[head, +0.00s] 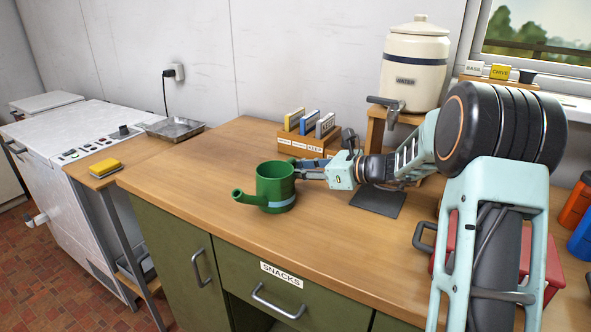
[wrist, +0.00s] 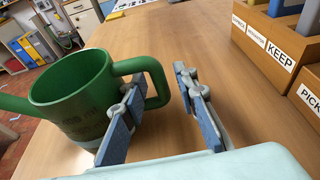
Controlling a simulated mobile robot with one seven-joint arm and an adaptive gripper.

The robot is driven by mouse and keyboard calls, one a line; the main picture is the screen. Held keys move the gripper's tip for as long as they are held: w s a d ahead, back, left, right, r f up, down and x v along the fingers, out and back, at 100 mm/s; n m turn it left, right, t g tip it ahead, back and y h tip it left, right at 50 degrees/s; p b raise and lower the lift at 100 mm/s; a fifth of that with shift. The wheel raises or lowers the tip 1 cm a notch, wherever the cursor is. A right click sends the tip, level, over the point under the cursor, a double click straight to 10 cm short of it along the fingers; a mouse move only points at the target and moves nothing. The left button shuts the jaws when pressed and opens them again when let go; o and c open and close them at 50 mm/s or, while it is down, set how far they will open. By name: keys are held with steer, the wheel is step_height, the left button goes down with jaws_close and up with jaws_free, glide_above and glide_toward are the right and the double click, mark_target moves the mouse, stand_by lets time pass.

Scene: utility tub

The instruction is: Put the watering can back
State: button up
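The green watering can (head: 275,183) stands upright on the wooden worktop, its spout pointing left and a pale band near its base. In the wrist view the can (wrist: 75,95) fills the left side, with its loop handle (wrist: 158,88) towards my gripper. My gripper (wrist: 160,80) is open, with its two blue-padded fingers apart. The left finger appears to be inside the handle loop, and the right finger is outside it with a visible gap. In the head view my gripper (head: 305,170) is at the can's right side, and the handle is mostly hidden.
A wooden sorter labelled KEEP (head: 308,142) stands behind my gripper. A cream crock (head: 413,70) sits on a wooden stand at the back, above a dark mat (head: 378,203). A metal tray (head: 175,129) and yellow sponge (head: 105,167) lie left.

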steer(key=shift+r, duration=0.1)
steer(key=p+v, duration=0.1)
steer(key=v, duration=1.1)
